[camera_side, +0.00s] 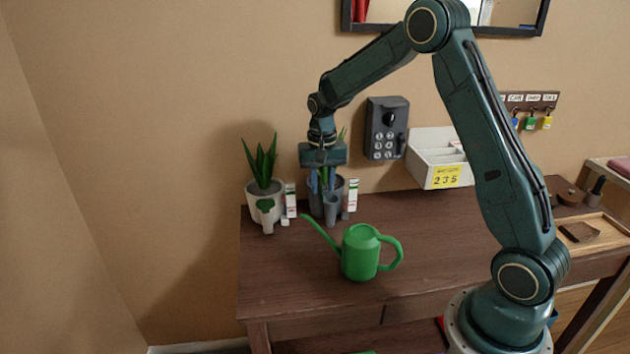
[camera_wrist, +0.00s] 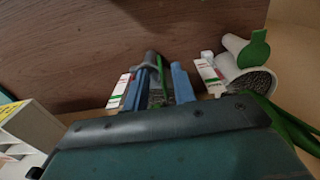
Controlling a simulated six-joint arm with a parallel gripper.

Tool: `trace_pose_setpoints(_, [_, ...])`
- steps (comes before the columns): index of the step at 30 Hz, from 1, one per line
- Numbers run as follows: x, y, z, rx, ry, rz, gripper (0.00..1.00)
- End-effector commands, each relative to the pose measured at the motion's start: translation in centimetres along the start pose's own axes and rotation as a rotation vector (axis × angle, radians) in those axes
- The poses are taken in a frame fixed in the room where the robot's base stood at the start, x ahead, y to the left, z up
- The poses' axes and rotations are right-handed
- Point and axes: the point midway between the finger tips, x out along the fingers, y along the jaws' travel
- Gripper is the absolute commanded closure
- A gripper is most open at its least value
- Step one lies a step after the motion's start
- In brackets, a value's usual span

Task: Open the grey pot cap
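The grey pot (camera_side: 341,196), holding a green plant, stands near the back edge of the table, with a grey spout (camera_side: 330,210) on its front. In the wrist view the grey spout (camera_wrist: 151,62) shows just beyond my fingertips; I cannot make out its cap clearly. My gripper (camera_side: 323,186) points down over the grey pot, among the leaves. Its two blue fingers stand apart in the wrist view (camera_wrist: 157,80), with a green leaf and part of the pot showing between them. I cannot tell whether either finger touches the spout.
A white pot (camera_side: 254,206) with a green cap (camera_side: 265,206) stands to the left. White-and-red labels (camera_side: 290,200) stand beside both pots. A green watering can (camera_side: 360,252) stands in front. A keypad box (camera_side: 386,128) and a white bin (camera_side: 431,160) are at the wall.

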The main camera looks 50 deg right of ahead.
Motion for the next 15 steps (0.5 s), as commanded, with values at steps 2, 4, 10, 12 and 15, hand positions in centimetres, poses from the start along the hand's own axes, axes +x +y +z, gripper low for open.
trace_pose_setpoints(2, [0.9, 0.0, 0.0, 0.0, -0.001, 0.001, 0.74])
trace_pose_setpoints(4, [1.5, 0.0, 0.0, 0.0, -0.002, 0.001, 0.74])
trace_pose_setpoints(10, [2.2, 0.0, 0.0, 0.0, 0.001, 0.0, 0.74])
trace_pose_setpoints(12, [2.2, 0.0, 0.0, 0.0, 0.001, 0.0, 0.74])
trace_pose_setpoints(15, [2.2, 0.0, 0.0, 0.0, 0.001, 0.0, 0.74])
